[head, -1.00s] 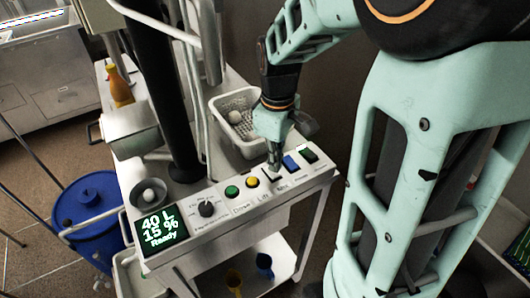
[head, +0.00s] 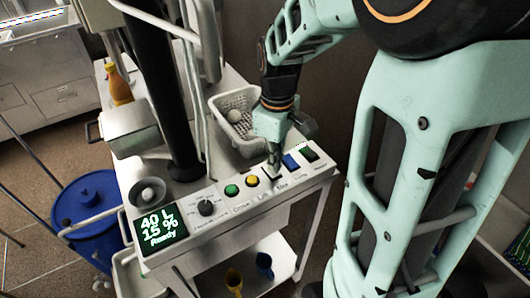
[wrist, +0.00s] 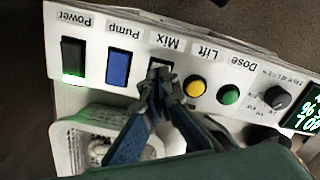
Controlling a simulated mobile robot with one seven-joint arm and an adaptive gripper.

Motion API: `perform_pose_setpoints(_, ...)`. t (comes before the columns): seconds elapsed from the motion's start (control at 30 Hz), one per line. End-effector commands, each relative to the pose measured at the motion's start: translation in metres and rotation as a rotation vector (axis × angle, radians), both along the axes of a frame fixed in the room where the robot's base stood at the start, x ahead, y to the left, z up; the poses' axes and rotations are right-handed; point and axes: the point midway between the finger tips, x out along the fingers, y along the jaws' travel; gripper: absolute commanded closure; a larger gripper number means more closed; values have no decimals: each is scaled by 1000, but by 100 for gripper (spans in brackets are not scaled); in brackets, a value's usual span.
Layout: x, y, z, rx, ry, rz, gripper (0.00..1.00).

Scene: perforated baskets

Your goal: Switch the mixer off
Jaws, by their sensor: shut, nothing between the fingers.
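The control panel (head: 222,208) runs along the front edge of the cart. It also shows in the wrist view (wrist: 206,64), upside down. My gripper (head: 274,166) is shut and empty, pointing down at the Mix switch. In the wrist view my gripper's tips (wrist: 161,76) overlap the switch's lower part. I cannot tell whether they touch it, or which way it is set.
The display (head: 160,231) reads 40 L, 15 %, Ready. The Power switch (wrist: 73,56) has a green glow at its end. A green Dose button (wrist: 228,95) and a dark knob (wrist: 277,97) are alongside. A white perforated basket (head: 216,104) stands close behind my gripper.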

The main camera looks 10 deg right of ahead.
Motion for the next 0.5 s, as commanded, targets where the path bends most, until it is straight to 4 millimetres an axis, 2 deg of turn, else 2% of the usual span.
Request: perform_pose_setpoints(0.5, 0, 0, -9, 0, 0, 0, 100)
